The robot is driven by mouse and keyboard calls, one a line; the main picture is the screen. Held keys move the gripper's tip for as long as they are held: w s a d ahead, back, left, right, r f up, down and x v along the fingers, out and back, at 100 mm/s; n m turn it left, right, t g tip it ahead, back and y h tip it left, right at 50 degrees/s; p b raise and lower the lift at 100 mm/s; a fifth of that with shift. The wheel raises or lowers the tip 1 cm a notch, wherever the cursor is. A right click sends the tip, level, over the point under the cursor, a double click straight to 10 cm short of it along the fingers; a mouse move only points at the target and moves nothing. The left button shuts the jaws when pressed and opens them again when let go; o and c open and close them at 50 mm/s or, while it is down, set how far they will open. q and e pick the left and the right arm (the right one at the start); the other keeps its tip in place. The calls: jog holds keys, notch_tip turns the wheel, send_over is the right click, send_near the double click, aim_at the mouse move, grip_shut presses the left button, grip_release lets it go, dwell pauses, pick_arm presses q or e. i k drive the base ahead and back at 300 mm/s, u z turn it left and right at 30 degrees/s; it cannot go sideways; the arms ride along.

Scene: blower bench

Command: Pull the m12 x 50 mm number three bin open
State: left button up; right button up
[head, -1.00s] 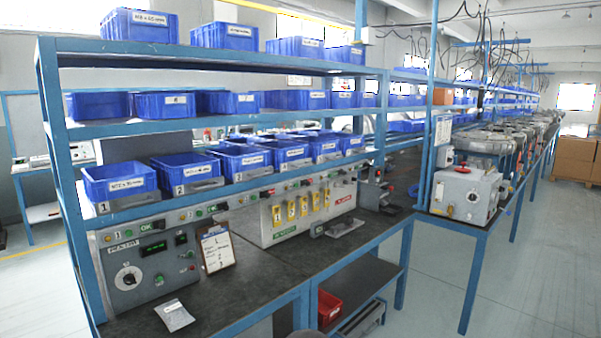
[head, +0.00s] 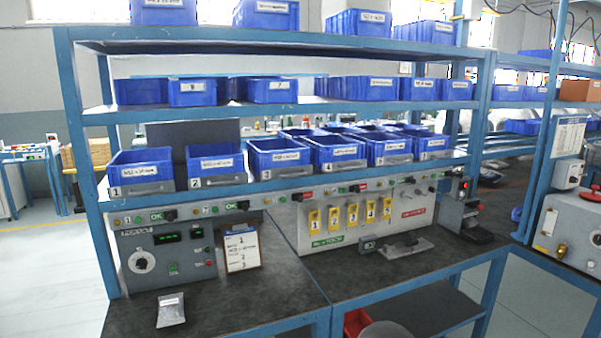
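The number three bin (head: 264,163) is a blue open-topped bin on the lowest shelf of the rack in the head view. A white label sits on its front, with print too small to read surely. A grey plate marked 3 (head: 253,177) is under its front edge. The bin stands between the number two bin (head: 205,163) and the number four bin (head: 325,157), with its front near the shelf edge. Its inside is mostly hidden. Neither of my grippers is in view.
A control panel (head: 165,262), a clipboard (head: 242,250) and a small labelled packet (head: 171,310) are on or above the dark bench top (head: 260,295). A blue upper shelf (head: 270,107) with more blue bins runs above the row.

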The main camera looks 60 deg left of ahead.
aim_at(269, 159)
jog(key=u, duration=0.45)
jog(key=i, duration=1.15)
jog(key=u, duration=1.05)
jog(key=i, duration=0.45)
jog(key=u, duration=0.2)
jog(key=k, duration=0.9)
jog(key=u, duration=0.2)
jog(key=i, duration=0.9)
jog(key=z, duration=0.1)
